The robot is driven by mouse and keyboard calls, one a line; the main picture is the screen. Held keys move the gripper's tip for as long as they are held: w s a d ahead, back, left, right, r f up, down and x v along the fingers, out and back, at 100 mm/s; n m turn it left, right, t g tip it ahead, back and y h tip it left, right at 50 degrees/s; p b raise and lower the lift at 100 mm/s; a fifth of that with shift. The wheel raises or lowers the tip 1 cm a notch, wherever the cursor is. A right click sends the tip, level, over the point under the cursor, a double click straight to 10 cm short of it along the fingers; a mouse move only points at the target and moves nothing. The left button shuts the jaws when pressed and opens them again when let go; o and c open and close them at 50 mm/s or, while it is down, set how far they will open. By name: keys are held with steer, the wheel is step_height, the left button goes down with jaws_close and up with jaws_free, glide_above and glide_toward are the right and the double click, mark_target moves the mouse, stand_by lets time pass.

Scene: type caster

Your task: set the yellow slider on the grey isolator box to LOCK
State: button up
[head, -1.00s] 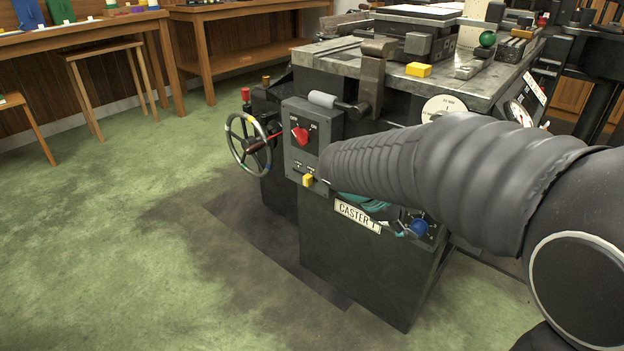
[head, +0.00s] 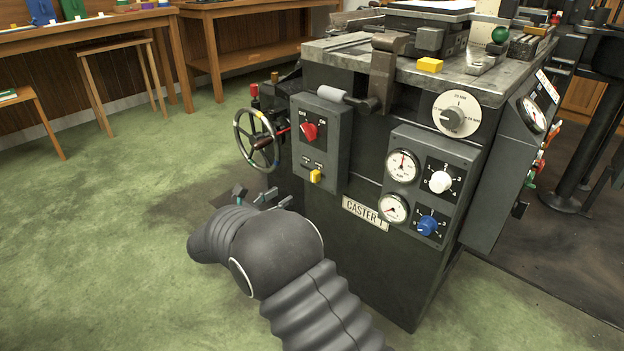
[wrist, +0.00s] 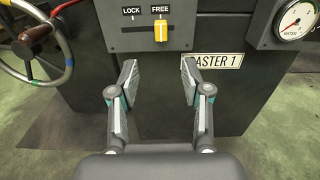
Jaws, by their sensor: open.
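The grey isolator box (head: 322,142) is on the front of the dark caster machine, with a red rotary knob (head: 309,132) marked OFF and ON. The yellow slider (head: 315,176) sits low on the box. In the wrist view the yellow slider (wrist: 161,31) stands under the FREE label (wrist: 160,10), at the right of its slot. The LOCK label (wrist: 131,11) is to its left. My gripper (wrist: 157,75) is open and empty, in front of and below the slider, its fingers apart from it. In the head view my gripper (head: 262,197) is below and left of the box.
A spoked handwheel (head: 257,140) stands left of the box. A gauge panel (head: 422,195) with a white knob (head: 440,182) and a blue knob (head: 427,225) is to the right. The CASTER 1 plate (head: 365,213) is below right. Green floor at left is clear.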

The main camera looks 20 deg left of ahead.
mark_target(313, 177)
steer(key=x, duration=1.3)
steer(key=shift+d, duration=0.1)
jaws_close()
